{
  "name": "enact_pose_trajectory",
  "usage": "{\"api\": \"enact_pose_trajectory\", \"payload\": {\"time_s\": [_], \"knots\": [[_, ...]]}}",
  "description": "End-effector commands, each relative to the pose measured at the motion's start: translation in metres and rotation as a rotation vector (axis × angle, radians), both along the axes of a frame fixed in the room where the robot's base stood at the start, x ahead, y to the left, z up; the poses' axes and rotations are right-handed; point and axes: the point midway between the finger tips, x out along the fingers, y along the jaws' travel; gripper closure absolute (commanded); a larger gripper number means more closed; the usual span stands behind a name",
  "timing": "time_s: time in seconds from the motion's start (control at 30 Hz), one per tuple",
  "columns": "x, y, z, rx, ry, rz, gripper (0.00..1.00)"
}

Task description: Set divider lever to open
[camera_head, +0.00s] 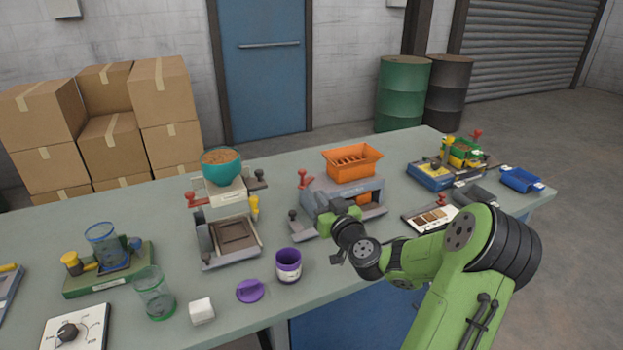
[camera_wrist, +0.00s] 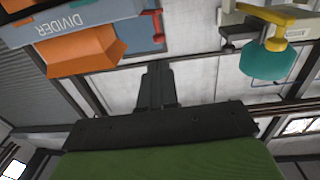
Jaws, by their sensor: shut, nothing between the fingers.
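The divider (camera_head: 342,190) is a grey-blue machine on the bench with an orange hopper (camera_head: 352,162) on top. A red-knobbed lever (camera_head: 304,180) stands at its left side. In the wrist view the divider (camera_wrist: 85,22) appears upside down at the upper left, with its name on it and the red lever knob (camera_wrist: 158,38) at its right end. My gripper (camera_wrist: 155,72) is shut and empty, with its fingers together. In the head view my green arm reaches in front of the divider and hides part of its front. The fingertips do not show clearly there.
Left of the divider stands a machine with a teal bowl (camera_head: 222,168) and a yellow handle. A purple cup (camera_head: 288,266), purple lid (camera_head: 250,291) and white cube (camera_head: 202,310) lie in front. A sample card (camera_head: 430,218) and blue tray (camera_head: 521,180) are to the right.

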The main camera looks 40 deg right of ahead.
Motion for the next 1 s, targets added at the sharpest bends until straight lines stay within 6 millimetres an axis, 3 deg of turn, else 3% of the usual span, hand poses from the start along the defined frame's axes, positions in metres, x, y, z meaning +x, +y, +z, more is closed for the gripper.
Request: {"api": "enact_pose_trajectory", "payload": {"time_s": [0.2,0.4,0.87,1.0], "knots": [[0.047,-0.015,0.003,0.001,-0.003,0.001,1.00],[0.080,-0.027,0.001,0.003,-0.002,-0.001,1.00],[0.091,-0.030,0.000,0.001,0.001,-0.001,1.00],[0.103,-0.027,-0.001,-0.004,0.001,-0.001,1.00]]}}
